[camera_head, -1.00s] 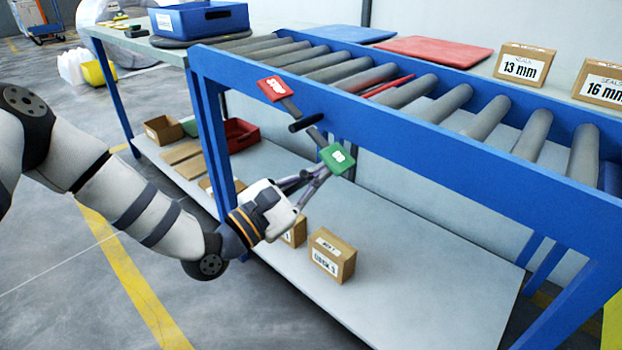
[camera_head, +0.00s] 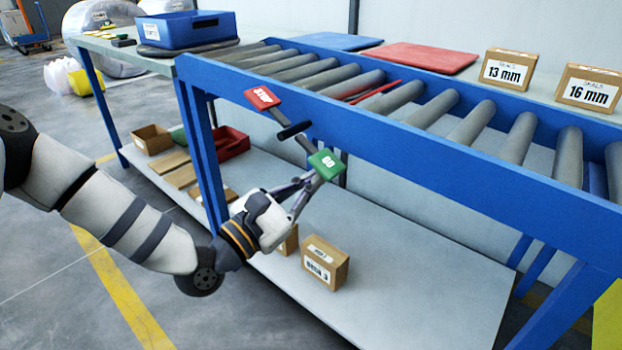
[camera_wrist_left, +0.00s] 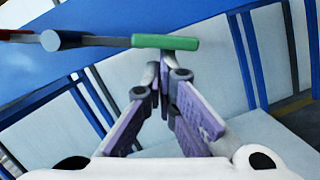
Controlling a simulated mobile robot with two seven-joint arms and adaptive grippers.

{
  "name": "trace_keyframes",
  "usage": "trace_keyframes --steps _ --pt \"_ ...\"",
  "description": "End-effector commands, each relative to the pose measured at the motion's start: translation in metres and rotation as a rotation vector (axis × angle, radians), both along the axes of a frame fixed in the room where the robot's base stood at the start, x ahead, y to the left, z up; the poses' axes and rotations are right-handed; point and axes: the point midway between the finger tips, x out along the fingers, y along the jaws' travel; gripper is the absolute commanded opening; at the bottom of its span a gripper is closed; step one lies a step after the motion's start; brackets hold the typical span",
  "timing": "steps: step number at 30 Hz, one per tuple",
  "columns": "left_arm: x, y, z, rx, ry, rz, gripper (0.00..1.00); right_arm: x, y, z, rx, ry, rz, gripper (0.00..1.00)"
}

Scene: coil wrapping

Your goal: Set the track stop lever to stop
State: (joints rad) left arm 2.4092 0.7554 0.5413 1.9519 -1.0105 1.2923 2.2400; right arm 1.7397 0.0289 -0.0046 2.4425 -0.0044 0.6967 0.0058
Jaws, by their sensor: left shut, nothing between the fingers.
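The track stop lever is a dark bar on the side of the blue conveyor frame. Its red STOP plate (camera_head: 262,98) is at the upper left and its green GO plate (camera_head: 326,164) at the lower right, with a black round pivot (camera_head: 295,130) between them. In the left wrist view the green plate (camera_wrist_left: 165,42) is edge-on and the pivot (camera_wrist_left: 51,40) is to its left. My left gripper (camera_head: 314,180) is shut and empty, its tips just below the green plate; whether they touch it is unclear. Its fingertips (camera_wrist_left: 166,68) also show in the wrist view. My right gripper is out of view.
The blue frame (camera_head: 440,150) carries grey rollers, with a red bar (camera_head: 375,92) between them. Below is a grey shelf (camera_head: 420,270) with cardboard boxes (camera_head: 325,263) near my gripper. A blue leg (camera_head: 200,150) stands left of the lever.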

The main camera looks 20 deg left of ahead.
Motion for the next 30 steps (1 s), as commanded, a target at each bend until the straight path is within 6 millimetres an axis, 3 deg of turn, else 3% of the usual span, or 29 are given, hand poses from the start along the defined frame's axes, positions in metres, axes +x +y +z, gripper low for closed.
trace_keyframes --steps 8,22,30 --pt "-0.003 -0.008 0.009 -0.125 0.041 -0.001 0.0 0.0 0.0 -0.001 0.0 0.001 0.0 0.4" --pt "-0.009 -0.024 0.042 -0.53 0.189 -0.002 0.0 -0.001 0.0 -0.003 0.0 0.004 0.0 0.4" --pt "-0.01 -0.026 0.061 -0.535 0.19 -0.001 0.0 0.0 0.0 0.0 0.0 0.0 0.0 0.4"
